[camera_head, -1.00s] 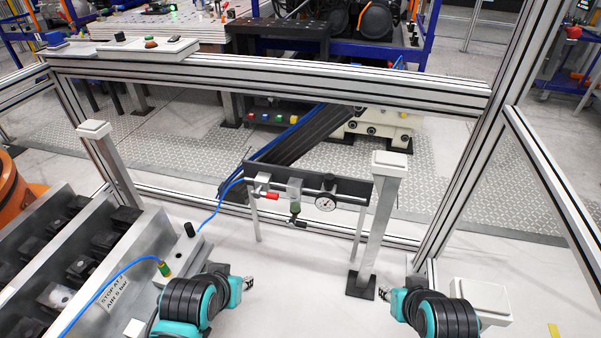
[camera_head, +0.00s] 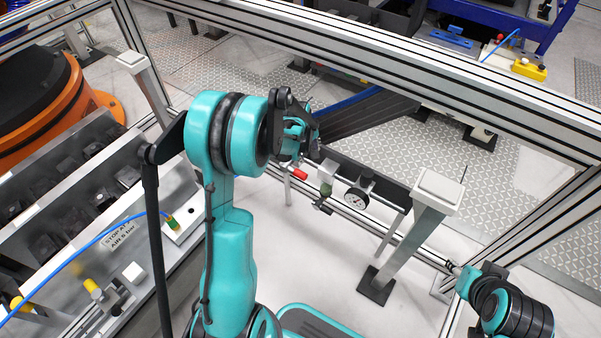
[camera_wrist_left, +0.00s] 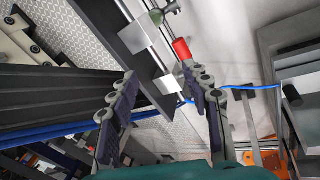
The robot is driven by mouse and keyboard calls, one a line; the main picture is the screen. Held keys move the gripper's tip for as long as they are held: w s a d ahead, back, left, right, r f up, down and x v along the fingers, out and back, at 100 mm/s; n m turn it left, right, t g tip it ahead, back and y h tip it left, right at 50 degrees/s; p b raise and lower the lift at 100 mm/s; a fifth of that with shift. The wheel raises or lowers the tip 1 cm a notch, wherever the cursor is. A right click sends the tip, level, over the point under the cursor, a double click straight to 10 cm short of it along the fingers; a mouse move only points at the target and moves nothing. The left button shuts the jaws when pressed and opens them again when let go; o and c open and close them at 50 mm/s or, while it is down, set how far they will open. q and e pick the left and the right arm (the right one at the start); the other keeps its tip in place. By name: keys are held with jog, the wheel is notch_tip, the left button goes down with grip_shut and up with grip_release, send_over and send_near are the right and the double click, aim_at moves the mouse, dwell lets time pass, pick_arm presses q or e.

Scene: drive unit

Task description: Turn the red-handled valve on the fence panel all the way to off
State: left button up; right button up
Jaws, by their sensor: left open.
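The red handle (camera_head: 299,173) belongs to the left valve on the dark fence panel (camera_head: 372,180). My left gripper (camera_head: 309,138) is at the panel's left end, just above the handle in the head view, and partly hides the valve there. In the left wrist view my left gripper (camera_wrist_left: 160,74) is open, its fingers apart. The red handle (camera_wrist_left: 182,48) shows just past the tip of its right finger, and the metal valve body (camera_wrist_left: 168,84) lies between the fingers. I see no clear contact. My right gripper (camera_head: 452,266) is low at the right, away from the panel; its fingers are too small to judge.
A pressure gauge (camera_head: 355,199) and a green-handled valve (camera_head: 325,190) sit right of the red handle. A square post (camera_head: 410,235) stands at the panel's right end. A fence rail (camera_head: 400,65) runs behind. A blue hose (camera_wrist_left: 240,87) passes close to the right finger.

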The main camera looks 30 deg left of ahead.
aim_at(300, 173)
pick_arm(q)
jog(key=w+a+f+n+b, duration=0.1)
jog(key=f, duration=0.6)
jog(key=w+a+f+n+b, duration=0.1)
jog(key=a+f, duration=0.1)
jog(key=f, duration=0.4)
jog(key=w+a+f+n+b, duration=0.1)
jog(key=w+a+f+n, duration=0.1)
jog(key=f, duration=0.5)
jog(key=shift+a+f+g, duration=0.2)
jog(key=shift+f+g, duration=0.1)
jog(key=shift+g, duration=0.1)
grip_shut()
